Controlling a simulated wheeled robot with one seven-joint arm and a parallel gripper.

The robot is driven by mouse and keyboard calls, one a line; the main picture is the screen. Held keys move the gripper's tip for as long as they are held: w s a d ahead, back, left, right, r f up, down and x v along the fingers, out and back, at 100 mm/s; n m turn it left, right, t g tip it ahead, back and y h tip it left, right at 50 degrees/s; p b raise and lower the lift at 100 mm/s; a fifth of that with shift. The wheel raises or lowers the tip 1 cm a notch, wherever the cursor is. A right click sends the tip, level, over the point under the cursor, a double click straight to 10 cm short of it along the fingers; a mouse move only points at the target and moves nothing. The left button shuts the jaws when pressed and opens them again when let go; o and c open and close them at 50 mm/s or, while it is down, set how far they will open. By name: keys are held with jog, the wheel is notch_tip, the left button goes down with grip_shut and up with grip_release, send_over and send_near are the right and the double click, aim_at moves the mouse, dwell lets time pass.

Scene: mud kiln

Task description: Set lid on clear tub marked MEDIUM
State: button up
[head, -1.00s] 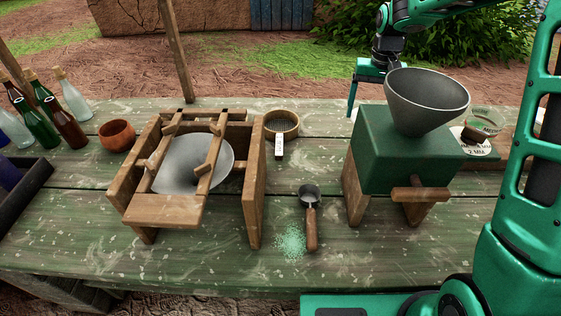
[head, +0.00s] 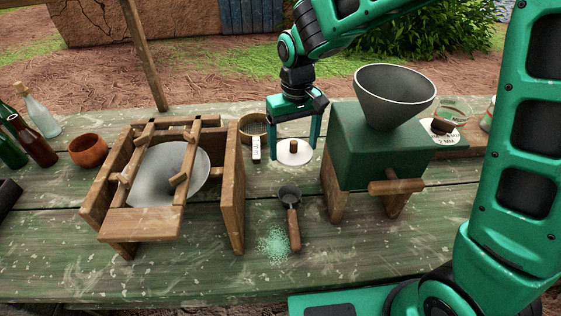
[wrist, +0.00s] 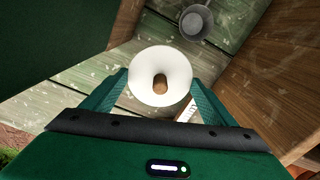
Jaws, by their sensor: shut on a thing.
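My gripper (head: 293,148) is shut on a white round lid (head: 294,156) with a brown knob, its two fingers at opposite sides of the rim. It holds the lid left of the green mill, behind the scoop. In the wrist view the lid (wrist: 145,72) sits between the fingertips. A clear tub (head: 452,106) with dark contents stands behind and right of the mill, and its top looks uncovered. A white round label (head: 442,130) by it reads "2 MM"; its upper line is too small to read. The mill partly hides this area.
The green mill (head: 375,145) with a grey hopper (head: 395,95) stands between the lid and the tub. A wooden frame machine (head: 233,195) is at left. A tagged round sieve (head: 252,122), a scoop (head: 293,225) and spilled green grains (head: 273,243) lie between. A brown bowl (head: 88,150) stands far left.

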aim_at(292, 171)
jog(key=shift+f, duration=3.2)
jog(key=shift+f, duration=0.1)
jog(key=o, duration=1.1)
